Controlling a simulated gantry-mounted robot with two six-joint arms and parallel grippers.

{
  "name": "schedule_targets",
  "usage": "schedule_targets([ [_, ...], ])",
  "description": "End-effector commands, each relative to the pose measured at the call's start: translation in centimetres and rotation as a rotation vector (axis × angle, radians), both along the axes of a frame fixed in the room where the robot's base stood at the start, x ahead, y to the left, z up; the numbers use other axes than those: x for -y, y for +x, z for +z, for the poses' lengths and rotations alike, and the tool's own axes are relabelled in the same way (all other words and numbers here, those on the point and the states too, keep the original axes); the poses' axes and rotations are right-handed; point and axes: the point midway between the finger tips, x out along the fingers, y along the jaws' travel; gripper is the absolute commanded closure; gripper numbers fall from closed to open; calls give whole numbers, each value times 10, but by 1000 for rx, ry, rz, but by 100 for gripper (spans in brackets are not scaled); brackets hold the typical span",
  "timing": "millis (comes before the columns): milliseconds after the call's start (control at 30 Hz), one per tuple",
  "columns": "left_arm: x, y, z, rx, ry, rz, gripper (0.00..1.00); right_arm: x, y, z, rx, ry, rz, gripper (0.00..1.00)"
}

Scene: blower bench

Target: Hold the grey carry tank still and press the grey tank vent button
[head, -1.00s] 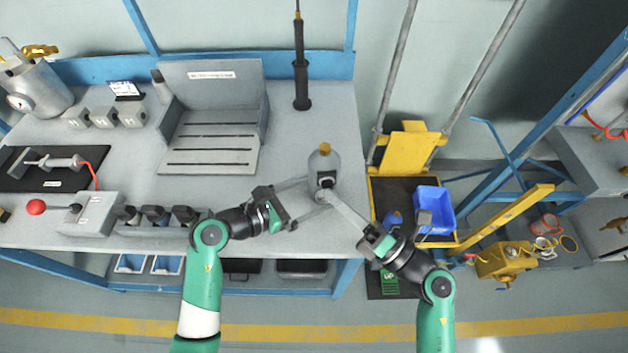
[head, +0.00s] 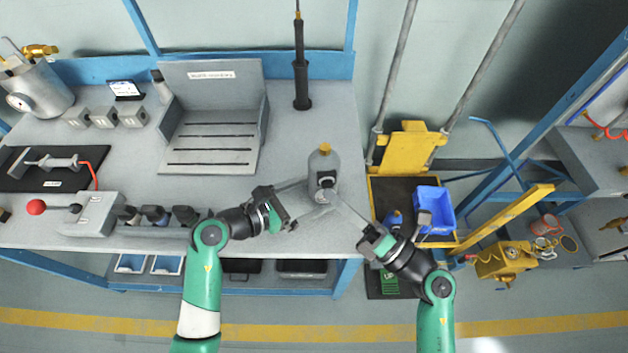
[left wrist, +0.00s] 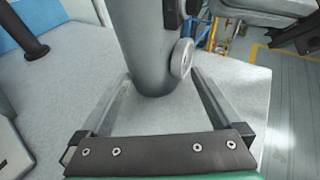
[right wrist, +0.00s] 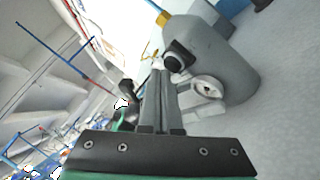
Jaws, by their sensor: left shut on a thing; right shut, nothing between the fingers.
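The grey carry tank (head: 322,162), a bottle shape with a brass-coloured cap, stands upright near the bench's right front edge. My left gripper (left wrist: 160,82) is shut on its lower body, one finger on each side. A round disc (left wrist: 181,57), probably the vent button, sticks out from the tank's side in the left wrist view. My right gripper (head: 341,197) is shut and empty, its fingertips close to the tank's front right. In the right wrist view its fingertips (right wrist: 160,70) are beside a dark fitting (right wrist: 178,58) on the tank; contact cannot be told.
A grey slotted stand (head: 210,145) is left of the tank, and a black pump-like rod (head: 300,75) stands behind. A yellow cart with a blue bin (head: 433,208) is right of the bench. Bench top around the tank is mostly clear.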

Motion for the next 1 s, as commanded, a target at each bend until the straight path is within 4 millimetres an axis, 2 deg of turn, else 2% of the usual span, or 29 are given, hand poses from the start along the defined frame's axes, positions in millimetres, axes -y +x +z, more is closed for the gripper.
schedule_targets([
  [1000,0,0,1,2,-1,-1,33,-1,9,0,0,0,-1,100],
])
